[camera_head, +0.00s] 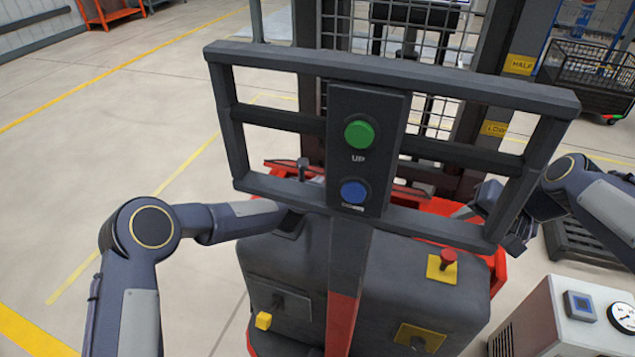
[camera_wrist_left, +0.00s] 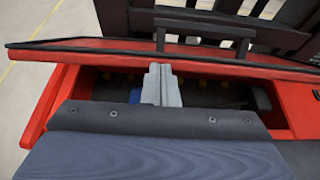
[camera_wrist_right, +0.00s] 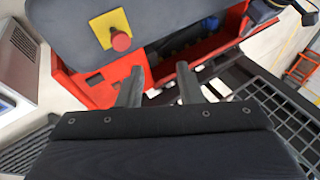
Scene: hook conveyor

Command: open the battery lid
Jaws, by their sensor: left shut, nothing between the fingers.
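The battery lid is a red panel with a dark edge and a dark bar handle (camera_wrist_left: 205,28). In the left wrist view the lid (camera_wrist_left: 75,49) is raised above an open red battery compartment (camera_wrist_left: 45,105) with a dark interior. In the head view part of the lid (camera_head: 281,164) shows behind the button panel. My left gripper (camera_wrist_left: 162,72) is shut and empty. Its fingertips are at the opening, close under the lid's near edge; I cannot tell whether they touch it. My right gripper (camera_wrist_right: 158,80) is open and empty, beside the red body.
A dark frame with a button panel (camera_head: 366,150) stands in front of the truck and hides part of the lid. A red stop button (camera_head: 448,257) sits on the dark housing. A white gauge box (camera_head: 560,315) stands at lower right. Floor at left is clear.

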